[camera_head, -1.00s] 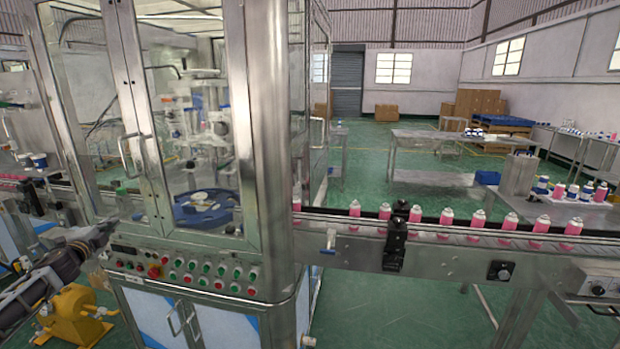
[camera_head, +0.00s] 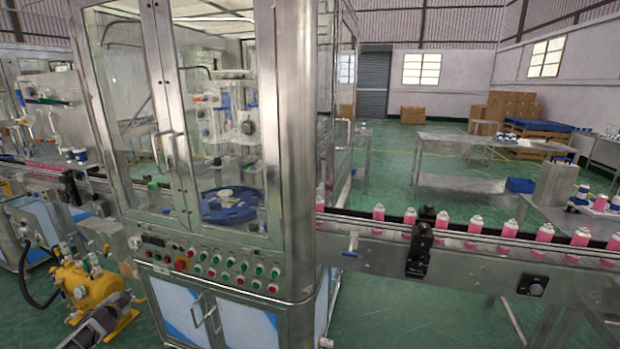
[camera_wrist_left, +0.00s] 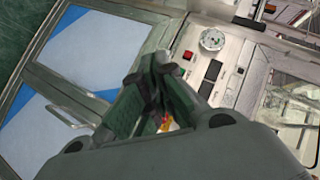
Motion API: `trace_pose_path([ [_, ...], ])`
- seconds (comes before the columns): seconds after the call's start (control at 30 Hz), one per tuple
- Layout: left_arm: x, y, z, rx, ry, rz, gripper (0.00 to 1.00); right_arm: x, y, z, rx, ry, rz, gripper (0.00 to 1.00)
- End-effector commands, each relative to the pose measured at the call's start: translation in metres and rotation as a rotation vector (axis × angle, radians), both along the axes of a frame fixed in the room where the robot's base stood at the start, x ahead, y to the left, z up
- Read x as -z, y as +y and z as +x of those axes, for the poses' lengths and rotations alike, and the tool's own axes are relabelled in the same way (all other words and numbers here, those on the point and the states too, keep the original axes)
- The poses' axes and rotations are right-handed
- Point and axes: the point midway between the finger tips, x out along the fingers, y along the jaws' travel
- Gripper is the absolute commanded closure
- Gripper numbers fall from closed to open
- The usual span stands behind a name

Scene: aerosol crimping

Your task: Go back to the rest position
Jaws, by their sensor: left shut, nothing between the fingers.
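My left gripper (camera_head: 120,303) is low at the left of the head view, in front of the crimping machine (camera_head: 298,150) and below the level of its button panel. Its arm comes in from the bottom edge. In the left wrist view the dark fingers of the left gripper (camera_wrist_left: 152,88) are together with nothing held between them. Behind them show the machine's blue-and-white lower doors (camera_wrist_left: 95,50) and part of the control panel (camera_wrist_left: 213,75). My right gripper is not in view.
A yellow motor or pump unit (camera_head: 75,283) stands on the floor right beside my left arm. A conveyor (camera_head: 470,258) with several pink cans runs to the right from the machine. The green floor (camera_head: 385,315) below the conveyor is clear.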

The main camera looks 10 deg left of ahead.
Motion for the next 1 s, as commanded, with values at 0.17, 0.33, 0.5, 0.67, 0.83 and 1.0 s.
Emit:
trace_pose_path([
  [0.17,0.077,-0.027,-0.03,-0.036,0.068,-0.089,1.0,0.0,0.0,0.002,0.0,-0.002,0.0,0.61],
  [0.33,0.143,-0.056,-0.062,-0.064,0.133,-0.161,1.0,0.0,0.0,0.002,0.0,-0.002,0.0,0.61],
  [0.5,0.204,-0.089,-0.099,-0.088,0.2,-0.229,1.0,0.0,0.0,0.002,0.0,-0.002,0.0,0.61],
  [0.67,0.257,-0.125,-0.136,-0.107,0.26,-0.291,1.0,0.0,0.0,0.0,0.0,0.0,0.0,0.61],
  [0.83,0.308,-0.166,-0.179,-0.125,0.325,-0.354,1.0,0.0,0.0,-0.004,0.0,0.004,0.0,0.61],
  [1.0,0.354,-0.211,-0.226,-0.14,0.391,-0.414,1.0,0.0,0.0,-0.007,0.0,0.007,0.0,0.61],
])
